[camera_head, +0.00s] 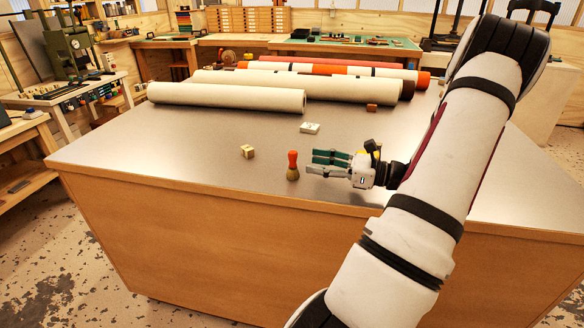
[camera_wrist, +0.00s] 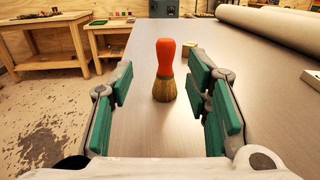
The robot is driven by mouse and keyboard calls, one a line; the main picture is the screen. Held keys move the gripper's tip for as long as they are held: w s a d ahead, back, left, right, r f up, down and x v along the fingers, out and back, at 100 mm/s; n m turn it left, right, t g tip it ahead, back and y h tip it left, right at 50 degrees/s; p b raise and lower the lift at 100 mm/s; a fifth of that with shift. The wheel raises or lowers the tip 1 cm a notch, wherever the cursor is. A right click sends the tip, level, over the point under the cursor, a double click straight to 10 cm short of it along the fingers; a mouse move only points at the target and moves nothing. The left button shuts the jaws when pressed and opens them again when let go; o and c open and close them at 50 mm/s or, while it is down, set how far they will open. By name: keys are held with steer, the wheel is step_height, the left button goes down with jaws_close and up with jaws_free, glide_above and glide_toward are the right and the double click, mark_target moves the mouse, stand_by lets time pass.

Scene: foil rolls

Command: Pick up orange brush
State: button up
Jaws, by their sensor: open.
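The orange brush (camera_head: 292,165) stands upright on the grey worktop (camera_head: 230,135), near its front edge, with its orange handle up and its tan bristles down. In the wrist view the brush (camera_wrist: 165,70) stands upright ahead, between the lines of the two fingers. My gripper (camera_head: 314,163) is open and empty, just to the right of the brush in the head view, with its fingers pointing at it. In the wrist view the green finger pads of my gripper (camera_wrist: 165,100) are spread wide on either side, and neither visibly touches the brush.
A small wooden block (camera_head: 247,151) lies left of the brush. A white block (camera_head: 310,128) lies farther back. A cream roll (camera_head: 227,96) and several other rolls lie across the back of the worktop. The surface around the brush is clear.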

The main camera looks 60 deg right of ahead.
mark_target(297, 159)
steer(key=shift+d+x, duration=0.15)
steer(key=shift+x, duration=1.7)
steer(key=shift+d+x, duration=0.15)
steer(key=shift+x, duration=1.7)
steer(key=shift+w+f, duration=0.1)
steer(key=shift+f, duration=0.1)
jaws_close()
